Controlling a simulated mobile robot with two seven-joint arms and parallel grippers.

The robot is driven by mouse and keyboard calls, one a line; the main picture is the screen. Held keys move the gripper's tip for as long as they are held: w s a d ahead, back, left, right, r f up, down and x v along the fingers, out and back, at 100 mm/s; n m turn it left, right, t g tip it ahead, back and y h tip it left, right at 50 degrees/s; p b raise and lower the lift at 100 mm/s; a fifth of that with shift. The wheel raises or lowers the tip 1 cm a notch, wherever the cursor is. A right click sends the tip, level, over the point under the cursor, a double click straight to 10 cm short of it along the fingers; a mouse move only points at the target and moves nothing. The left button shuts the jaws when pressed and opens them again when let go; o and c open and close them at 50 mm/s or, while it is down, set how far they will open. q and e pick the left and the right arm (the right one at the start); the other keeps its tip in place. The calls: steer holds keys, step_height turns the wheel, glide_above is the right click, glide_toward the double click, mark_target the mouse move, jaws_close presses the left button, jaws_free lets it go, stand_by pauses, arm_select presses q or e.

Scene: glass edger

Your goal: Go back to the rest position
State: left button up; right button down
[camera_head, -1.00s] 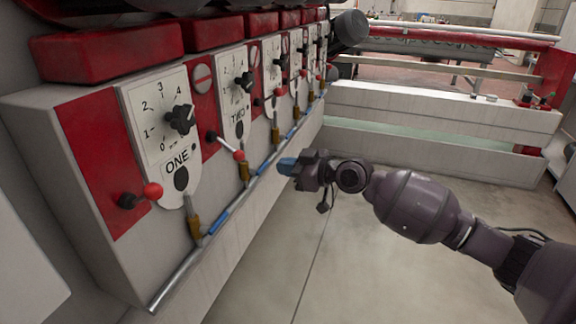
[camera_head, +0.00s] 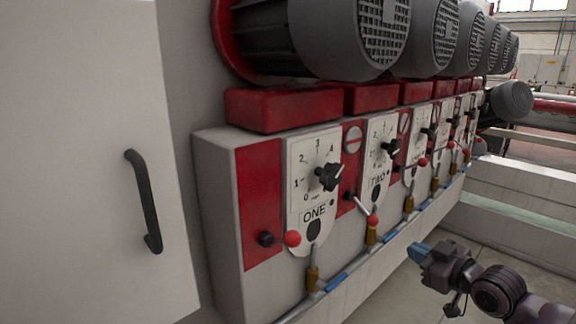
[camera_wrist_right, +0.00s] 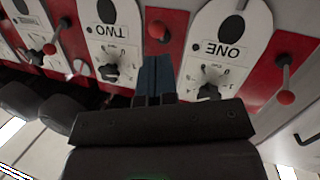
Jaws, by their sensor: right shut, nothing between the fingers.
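My right gripper (camera_head: 416,252) is at the lower right of the head view, in front of the machine's lower edge and apart from it. Its blue fingers are together with nothing between them. In the right wrist view the fingers (camera_wrist_right: 155,78) point toward the panel between the plates marked ONE (camera_wrist_right: 225,50) and TWO (camera_wrist_right: 103,32). That view shows the panel upside down. My left gripper is not in any view.
The glass edger's panel has a dial plate ONE (camera_head: 314,185), a plate TWO (camera_head: 380,150) and red-knobbed levers (camera_head: 373,220). Large grey motors (camera_head: 360,40) sit above. A white cabinet door with a black handle (camera_head: 145,200) stands at left. Floor shows at lower right.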

arm_select(q)
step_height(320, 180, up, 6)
steer(key=p, duration=0.6)
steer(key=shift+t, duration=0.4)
arm_select(e)
steer(key=s+f+m+g+h, duration=0.1)
steer(key=s+f+m+h, duration=0.1)
steer(key=s+f, duration=0.5)
steer(key=s+f+m+g+h, duration=0.1)
steer(key=s+f+m+h, duration=0.2)
steer(key=s, duration=1.6)
steer(key=s+a+f+m+g+h, duration=0.1)
steer(key=s+f+m+h, duration=0.1)
steer(key=s+f, duration=0.9)
steer(key=shift+s+f+h, duration=0.3)
steer(key=shift+s, duration=0.65)
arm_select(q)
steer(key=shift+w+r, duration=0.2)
